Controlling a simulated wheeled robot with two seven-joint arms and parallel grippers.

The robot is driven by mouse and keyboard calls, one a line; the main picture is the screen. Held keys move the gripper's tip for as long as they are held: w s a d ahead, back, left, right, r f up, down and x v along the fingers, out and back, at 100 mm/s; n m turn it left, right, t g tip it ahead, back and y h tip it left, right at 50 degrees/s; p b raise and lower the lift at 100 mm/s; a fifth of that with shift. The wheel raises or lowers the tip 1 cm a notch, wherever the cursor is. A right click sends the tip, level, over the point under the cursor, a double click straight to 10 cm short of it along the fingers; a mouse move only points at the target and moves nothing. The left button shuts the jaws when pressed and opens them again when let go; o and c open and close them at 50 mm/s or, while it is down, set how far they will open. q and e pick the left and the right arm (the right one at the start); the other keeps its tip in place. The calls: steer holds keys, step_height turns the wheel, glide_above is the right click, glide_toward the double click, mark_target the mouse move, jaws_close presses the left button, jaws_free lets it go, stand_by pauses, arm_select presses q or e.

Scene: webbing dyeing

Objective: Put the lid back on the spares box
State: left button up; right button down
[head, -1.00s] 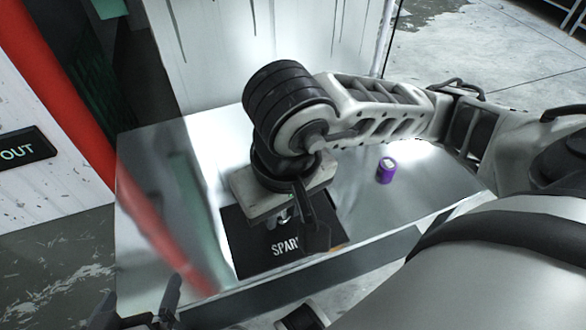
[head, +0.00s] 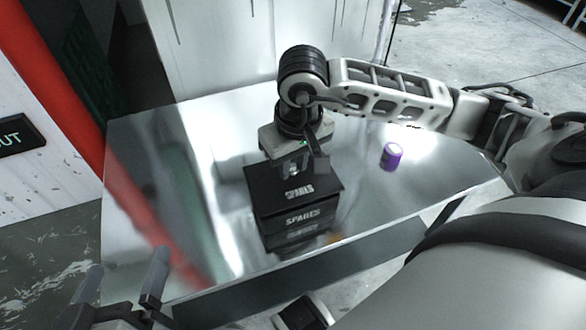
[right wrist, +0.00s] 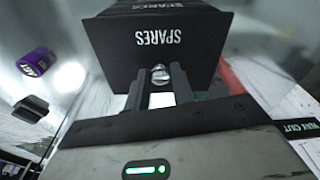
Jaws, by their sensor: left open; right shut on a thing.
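The black lid (head: 268,188), with white "SPARES" lettering and a small round metal knob, is level over the black spares box (head: 303,219). The box stands on the shiny table, its lettered front facing me. My right gripper (head: 293,170) points down and is shut on the lid's knob. In the right wrist view the knob (right wrist: 160,75) is between the fingertips, with the lid (right wrist: 120,55) filling the area beyond. My left gripper (head: 127,264) is open and empty at the lower left.
A purple can (head: 391,157) stands on the metal table (head: 205,128) right of the box. It also shows in the right wrist view (right wrist: 37,62). A small orange patch (head: 335,240) lies by the box's right corner. The table's left and right parts are mostly clear.

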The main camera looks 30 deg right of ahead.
steer(key=shift+f, duration=0.9)
steer(key=c, duration=1.2)
jaws_free()
arm_select(q)
steer(key=shift+w+d+r+n+t, duration=0.15)
steer(key=shift+r+n+t, duration=0.15)
steer(key=shift+r, duration=0.2)
steer(key=shift+r, duration=0.1)
